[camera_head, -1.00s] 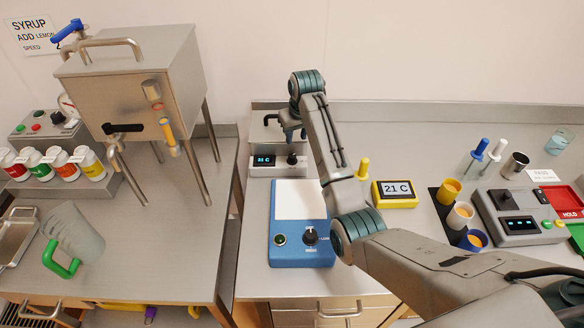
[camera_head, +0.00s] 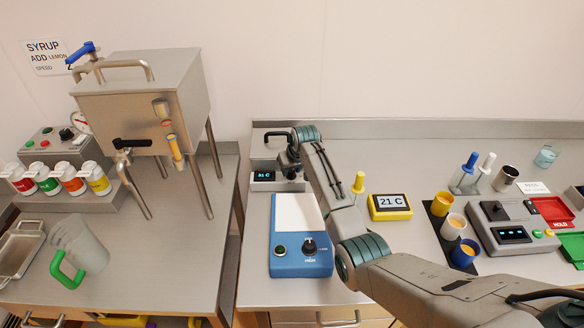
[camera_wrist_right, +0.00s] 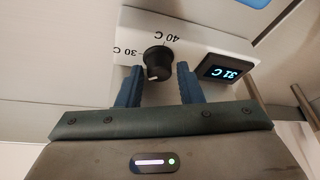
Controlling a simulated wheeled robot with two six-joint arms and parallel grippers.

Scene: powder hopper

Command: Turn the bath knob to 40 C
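The bath knob (camera_wrist_right: 156,58) is black and round with a white mark, set in a white panel (camera_wrist_right: 130,22) printed "30 C" and "40 C". The mark points away from both labels, toward my gripper's palm. The lit bath display (camera_wrist_right: 222,70) beside it appears to read 31 C; it also shows in the head view (camera_head: 263,175). My right gripper (camera_wrist_right: 158,72) is open, its two blue fingers on either side of the knob, with gaps visible. In the head view the right gripper (camera_head: 290,165) hides the knob. My left gripper is out of view.
A blue device (camera_head: 300,262) with its own knob stands in front of the bath. A yellow 21 C display (camera_head: 390,206) sits right of my arm. Several cups and a grey control box (camera_head: 500,235) stand further right. A steel hopper (camera_head: 140,95) is at left.

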